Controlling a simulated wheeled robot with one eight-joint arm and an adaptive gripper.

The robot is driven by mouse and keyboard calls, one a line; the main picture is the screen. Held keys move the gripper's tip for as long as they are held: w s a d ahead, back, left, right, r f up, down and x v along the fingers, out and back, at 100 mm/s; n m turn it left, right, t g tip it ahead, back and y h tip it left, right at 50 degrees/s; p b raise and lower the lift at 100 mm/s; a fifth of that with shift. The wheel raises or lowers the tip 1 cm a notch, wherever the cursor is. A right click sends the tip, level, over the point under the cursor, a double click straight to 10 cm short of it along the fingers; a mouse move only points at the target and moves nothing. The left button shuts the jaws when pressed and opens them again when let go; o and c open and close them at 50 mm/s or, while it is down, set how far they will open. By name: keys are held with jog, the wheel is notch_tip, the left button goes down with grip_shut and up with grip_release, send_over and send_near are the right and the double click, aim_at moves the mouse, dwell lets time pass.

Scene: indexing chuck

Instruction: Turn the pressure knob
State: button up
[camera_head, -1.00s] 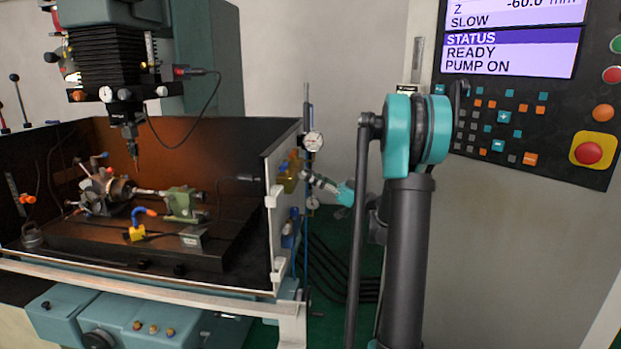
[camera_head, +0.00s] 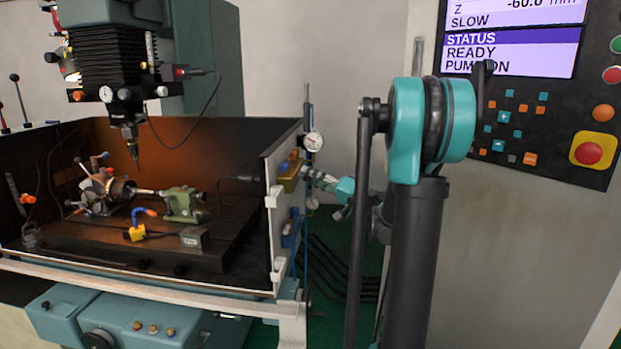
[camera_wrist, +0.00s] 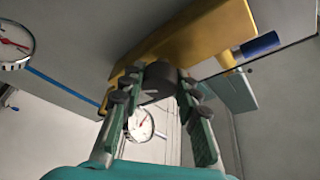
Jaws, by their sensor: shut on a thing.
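The pressure knob (camera_wrist: 160,75) is a dark round knob on the yellow block in the wrist view. My gripper (camera_wrist: 156,90) has its two green fingers with dark pads on either side of the knob and is shut on it. The fingers and the knob's shape cover part of the knob's mark. In the head view my gripper (camera_head: 308,173) reaches the outer side of the machine's enclosure, beside the yellow block (camera_head: 289,178). The knob is too small to make out there.
A pressure gauge (camera_head: 313,141) stands above my gripper, and another gauge (camera_wrist: 140,124) shows behind my fingers. A blue-handled valve (camera_wrist: 258,45) sits right of the knob. The enclosure wall (camera_head: 281,230) is close on the left. The control panel (camera_head: 530,130) is at the right.

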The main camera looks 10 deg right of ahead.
jog(key=shift+m+h, duration=0.7)
jog(key=shift+m, duration=1.1)
jog(key=o, duration=1.2)
jog(key=shift+c, duration=0.2)
jog(key=shift+d, duration=0.1)
jog(key=v, duration=1.2)
